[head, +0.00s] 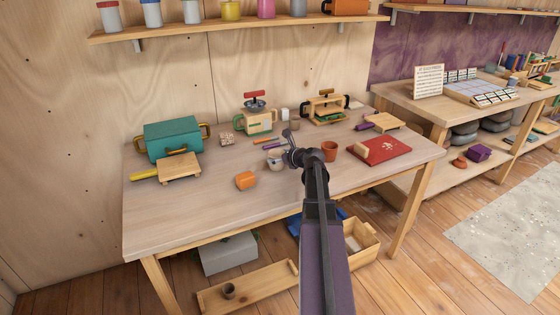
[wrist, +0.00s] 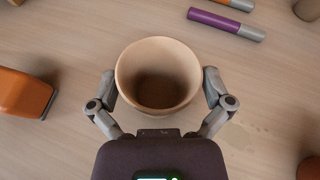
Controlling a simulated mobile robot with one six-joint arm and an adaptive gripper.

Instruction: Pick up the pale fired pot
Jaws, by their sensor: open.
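The pale fired pot (wrist: 160,52) is a round, open, cream-coloured vessel standing upright on the table, with a shadowed, empty-looking inside. In the head view the pot (head: 275,164) stands near the middle of the table, partly hidden by my gripper. My gripper (wrist: 160,76) is open, with one finger on each side of the pot, close to its wall. I cannot tell whether either finger touches it. In the head view my gripper (head: 287,158) is small and partly hidden by my wrist.
An orange block-like object (wrist: 25,95) lies left of the pot. Purple and orange sticks (wrist: 225,25) lie behind it. A terracotta pot (head: 329,150) and a red board (head: 380,151) stand to the right. A teal box (head: 172,138) stands at the left. The table front is mostly clear.

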